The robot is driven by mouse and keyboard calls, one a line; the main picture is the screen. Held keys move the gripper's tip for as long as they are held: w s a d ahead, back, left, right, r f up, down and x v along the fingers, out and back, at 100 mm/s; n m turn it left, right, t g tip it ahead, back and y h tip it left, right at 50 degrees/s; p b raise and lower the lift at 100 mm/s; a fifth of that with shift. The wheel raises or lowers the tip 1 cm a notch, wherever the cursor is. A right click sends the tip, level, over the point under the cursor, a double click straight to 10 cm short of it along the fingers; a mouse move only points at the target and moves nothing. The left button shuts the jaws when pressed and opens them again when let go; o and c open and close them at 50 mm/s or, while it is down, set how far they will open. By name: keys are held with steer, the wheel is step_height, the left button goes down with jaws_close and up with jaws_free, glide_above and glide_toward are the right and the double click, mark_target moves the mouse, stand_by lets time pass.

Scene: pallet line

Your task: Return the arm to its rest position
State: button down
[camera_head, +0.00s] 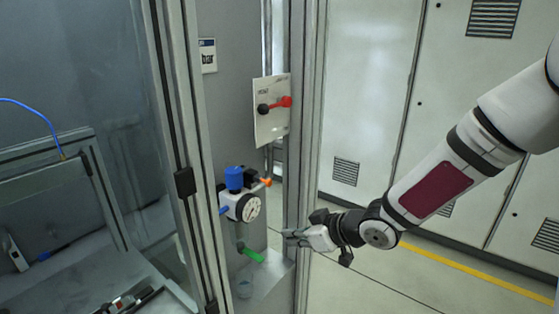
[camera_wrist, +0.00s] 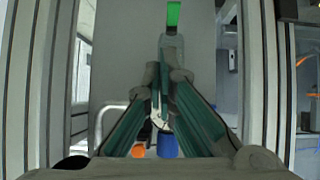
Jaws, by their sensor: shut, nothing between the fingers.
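My arm (camera_head: 435,190) reaches in from the right in the head view. My gripper (camera_head: 290,236) is at its end, pointing left, in front of the grey metal post and close to it. In the wrist view the fingers of my gripper (camera_wrist: 162,122) are drawn together, with nothing between them. I cannot tell whether the fingertips touch anything.
A pressure gauge unit (camera_head: 241,207) with a blue knob (camera_head: 234,178) and an orange fitting (camera_head: 265,182) sits left of the gripper. Above is a panel with a red-handled switch (camera_head: 284,102). The post (camera_head: 301,130) is close. Floor before the white cabinets (camera_head: 368,85) is clear.

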steer(key=s+d+r+m+h+b, duration=0.1)
steer(key=s+d+r+m+h, duration=0.2)
steer(key=d+r+h, duration=0.35)
steer(key=s+d+r+m+h+b, duration=0.1)
steer(key=s+d+r+m+h, duration=0.15)
steer(key=d, duration=0.65)
steer(key=s+r+m, duration=0.2)
steer(key=s+r, duration=0.1)
steer(key=s, duration=0.6)
steer(key=s+r+m+g, duration=0.1)
steer(key=s+r+m, duration=0.1)
steer(key=s, duration=0.7)
steer(key=shift+a+r+m+y+b, duration=0.35)
steer(key=shift+r+y+b, duration=0.1)
steer(key=shift+r, duration=0.45)
